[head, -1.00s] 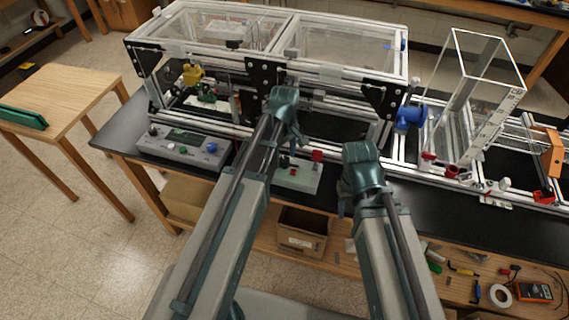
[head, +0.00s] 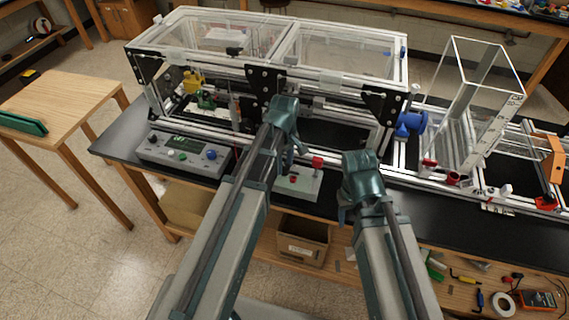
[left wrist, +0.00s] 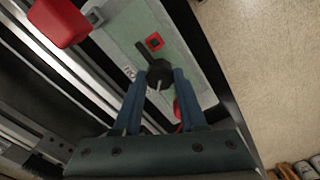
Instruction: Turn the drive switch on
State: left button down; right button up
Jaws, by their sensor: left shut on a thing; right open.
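The drive switch (left wrist: 159,72) is a black knob with a dark lever and a pale line on a grey-green panel (left wrist: 195,65). In the left wrist view its lever points to the upper left. My left gripper (left wrist: 159,78) is shut on the switch, one blue finger on each side. In the head view this gripper (head: 298,147) is over the small panel box (head: 305,188) at the bench's front edge, and hides most of the switch. My right gripper (head: 350,205) is to the right of the box, open and apart from it.
A red-framed square (left wrist: 155,41) sits beside the switch, with a red part (left wrist: 177,108) on its other side. A red mushroom-shaped button (head: 317,161) rises close by. A grey control box (head: 182,153) stands to the left. The aluminium frame (head: 345,75) rises behind.

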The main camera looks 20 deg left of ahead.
pick_arm(q)
jog(key=shift+m, duration=0.3)
jog(key=m, duration=0.3)
jog(key=shift+m, duration=0.4)
jog(key=m, duration=0.4)
jog(key=shift+m, duration=0.3)
jog(key=m, duration=0.4)
jog(key=shift+m, duration=2.4)
jog(key=shift+c, duration=2.3)
grip_release()
